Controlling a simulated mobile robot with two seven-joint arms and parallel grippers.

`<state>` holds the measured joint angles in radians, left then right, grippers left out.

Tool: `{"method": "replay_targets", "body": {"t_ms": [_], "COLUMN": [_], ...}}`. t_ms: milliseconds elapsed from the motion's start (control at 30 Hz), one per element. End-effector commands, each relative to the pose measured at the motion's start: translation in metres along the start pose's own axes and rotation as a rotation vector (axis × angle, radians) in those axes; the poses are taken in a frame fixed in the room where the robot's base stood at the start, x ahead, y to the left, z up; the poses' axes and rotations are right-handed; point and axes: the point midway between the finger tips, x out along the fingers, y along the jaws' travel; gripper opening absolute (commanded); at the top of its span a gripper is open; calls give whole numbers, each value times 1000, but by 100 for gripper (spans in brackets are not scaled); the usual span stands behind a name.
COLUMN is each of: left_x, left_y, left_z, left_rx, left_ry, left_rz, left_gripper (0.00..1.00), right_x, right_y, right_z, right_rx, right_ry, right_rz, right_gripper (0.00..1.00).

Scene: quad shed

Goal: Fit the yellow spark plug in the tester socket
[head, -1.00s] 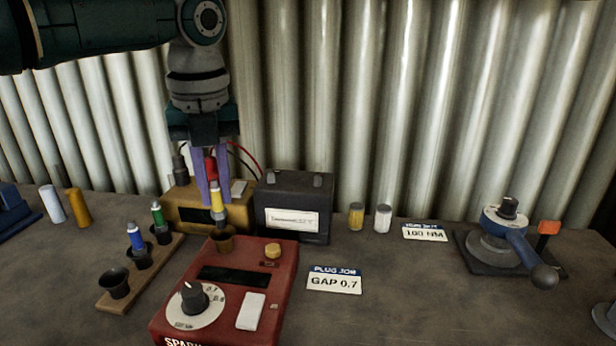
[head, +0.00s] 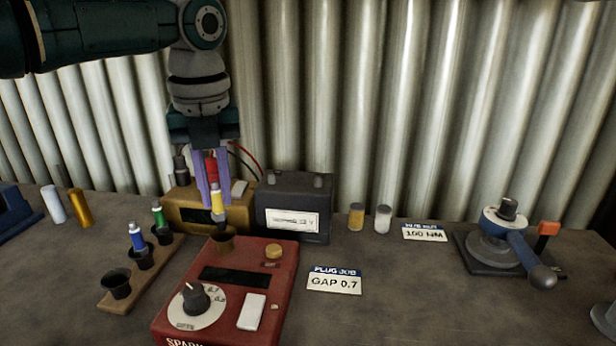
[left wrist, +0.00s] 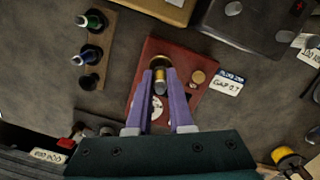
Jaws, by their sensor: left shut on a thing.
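The yellow spark plug (head: 217,204) is upright between the fingertips of my left gripper (head: 213,207), which is shut on it. The plug's dark lower end is at or just above the tester socket (head: 222,243), a dark brass-coloured cup at the back left of the red tester (head: 240,312). I cannot tell whether the tip is inside the cup. In the left wrist view the plug (left wrist: 160,75) lies in line with the socket (left wrist: 162,61) between the purple fingers. My right gripper is not in view.
Left of the tester, a wooden rack (head: 126,293) holds a blue plug (head: 137,236), a green plug (head: 158,213) and an empty front cup (head: 116,284). A yellow box (head: 190,216) and dark battery (head: 293,208) stand behind. A gap card (head: 334,281) lies right.

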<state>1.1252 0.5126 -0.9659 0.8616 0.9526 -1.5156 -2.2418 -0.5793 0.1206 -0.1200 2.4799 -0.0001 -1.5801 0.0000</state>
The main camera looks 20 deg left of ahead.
Motion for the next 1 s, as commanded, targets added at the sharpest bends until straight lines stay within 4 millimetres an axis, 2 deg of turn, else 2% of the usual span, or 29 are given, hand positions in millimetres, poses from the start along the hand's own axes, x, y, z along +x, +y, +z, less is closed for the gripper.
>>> {"method": "replay_targets", "body": {"t_ms": [1000], "left_x": [16], "left_y": [-1], "left_z": [-2], "left_rx": [0], "left_ry": [-1], "left_rz": [-1], "left_gripper": [0], "right_x": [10], "right_y": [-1], "right_z": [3], "right_rx": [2], "right_ry": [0], "right_rz": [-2], "right_gripper": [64]}}
